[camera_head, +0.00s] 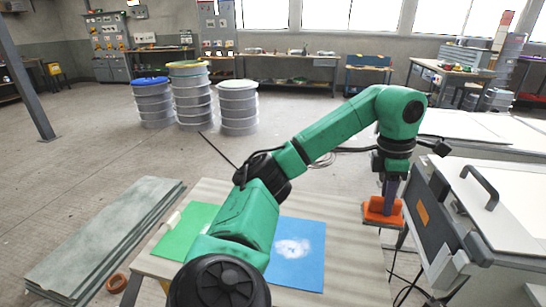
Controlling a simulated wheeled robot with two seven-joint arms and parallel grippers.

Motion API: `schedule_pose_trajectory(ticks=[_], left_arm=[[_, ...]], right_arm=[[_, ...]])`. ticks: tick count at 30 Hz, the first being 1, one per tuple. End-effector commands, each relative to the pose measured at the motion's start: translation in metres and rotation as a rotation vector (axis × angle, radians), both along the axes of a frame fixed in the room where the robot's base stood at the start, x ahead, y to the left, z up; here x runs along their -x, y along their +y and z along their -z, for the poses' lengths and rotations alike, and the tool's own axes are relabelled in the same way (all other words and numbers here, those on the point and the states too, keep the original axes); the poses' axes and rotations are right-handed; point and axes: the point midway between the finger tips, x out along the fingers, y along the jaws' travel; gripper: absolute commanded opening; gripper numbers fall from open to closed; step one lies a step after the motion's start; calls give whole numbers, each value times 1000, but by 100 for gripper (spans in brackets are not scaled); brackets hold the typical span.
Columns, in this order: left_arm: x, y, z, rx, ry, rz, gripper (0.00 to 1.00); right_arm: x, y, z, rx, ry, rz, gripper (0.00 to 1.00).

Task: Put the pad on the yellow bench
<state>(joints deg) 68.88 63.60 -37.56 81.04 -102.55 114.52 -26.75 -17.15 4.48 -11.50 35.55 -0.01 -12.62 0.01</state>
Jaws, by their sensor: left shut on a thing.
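My left gripper (389,193) points down at the end of my green arm, which crosses the view from the bottom to the right. It is shut on an orange pad (381,217). The pad is at the right edge of a pale yellowish bench (343,262); I cannot tell whether it touches the bench top. A green sheet (181,232) and a blue sheet (303,262) with a white powdery patch lie on this bench, partly hidden by my arm. My right gripper is not in view.
A dark case with a handle (483,184) and white panels (522,205) stand close at the right. Grey boards (105,237) lie stacked at the left, with an orange ring (117,283) beside them. Several drums (238,106) stand behind. The bench's right part is clear.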

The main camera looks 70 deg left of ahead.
Motion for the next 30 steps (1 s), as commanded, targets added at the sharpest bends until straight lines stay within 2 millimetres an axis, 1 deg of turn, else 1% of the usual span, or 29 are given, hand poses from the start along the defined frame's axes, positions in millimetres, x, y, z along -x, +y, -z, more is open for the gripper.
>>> schedule_pose_trajectory(ticks=[1, 5, 8, 11, 12, 14, 15, 21, 26, 30], left_arm=[[1, 1, -1, 1, -2, -27, 0], [1, 2, -4, 0, 1, -40, 0], [1, 1, 6, 1, 3, -38, 0], [2, 1, 38, 0, 7, -36, 0], [2, 0, 52, 1, 7, -34, 0], [2, 1, 73, 1, 7, -35, 0], [2, 2, 81, -1, 8, -35, 0], [3, 2, 141, -2, 8, -36, 0], [2, 2, 166, -1, 3, -35, 0], [2, 1, 193, 0, 4, -36, 0]], right_arm=[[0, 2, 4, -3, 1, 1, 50], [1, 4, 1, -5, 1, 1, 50], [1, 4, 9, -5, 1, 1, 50], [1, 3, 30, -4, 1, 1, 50], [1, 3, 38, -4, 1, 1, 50], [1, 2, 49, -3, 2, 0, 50], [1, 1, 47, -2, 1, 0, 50], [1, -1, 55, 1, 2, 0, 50], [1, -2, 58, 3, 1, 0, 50], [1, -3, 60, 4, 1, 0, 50]])
